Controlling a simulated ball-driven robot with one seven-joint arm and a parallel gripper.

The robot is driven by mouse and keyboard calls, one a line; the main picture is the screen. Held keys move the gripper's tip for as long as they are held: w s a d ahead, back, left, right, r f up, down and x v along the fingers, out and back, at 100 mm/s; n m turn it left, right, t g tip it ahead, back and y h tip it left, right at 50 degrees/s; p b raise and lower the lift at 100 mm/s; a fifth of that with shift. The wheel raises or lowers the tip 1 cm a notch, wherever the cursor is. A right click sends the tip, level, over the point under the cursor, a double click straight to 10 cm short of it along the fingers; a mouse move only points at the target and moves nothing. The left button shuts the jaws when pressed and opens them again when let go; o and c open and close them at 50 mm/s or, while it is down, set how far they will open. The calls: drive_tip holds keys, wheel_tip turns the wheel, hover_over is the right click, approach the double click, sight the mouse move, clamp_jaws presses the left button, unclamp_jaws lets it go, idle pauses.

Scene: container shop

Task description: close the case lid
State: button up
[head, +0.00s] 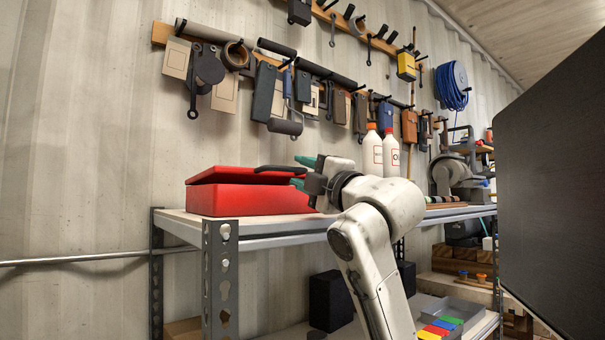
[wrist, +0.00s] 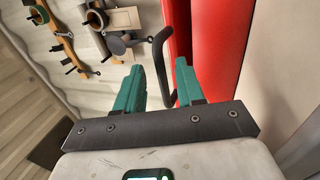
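The red case (head: 250,201) sits on the upper shelf in the head view, its lid (head: 228,175) slightly raised and tilted above the body. A dark curved handle (head: 278,168) sticks out from the lid toward my gripper (head: 303,172). In the wrist view the case body (wrist: 222,50) and lid (wrist: 178,35) show as red panels with a dark gap between them. My gripper (wrist: 160,70) has its green fingers apart. The handle (wrist: 157,48) reaches between them in that view; I cannot tell whether it touches a finger. The far side of the case is hidden.
The metal shelf (head: 290,236) carries white bottles (head: 391,155) to the right of the case. Tools hang on a wall rack (head: 310,70) above. A large dark panel (head: 550,190) fills the right side. Free shelf room beside the case is small.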

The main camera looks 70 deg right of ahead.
drive_tip(key=b+v, duration=0.4)
drive_tip(key=v, duration=0.6)
drive_tip(key=shift+b, duration=0.3)
drive_tip(key=shift+s+a+f, duration=0.1)
drive_tip(key=shift+f, duration=0.05)
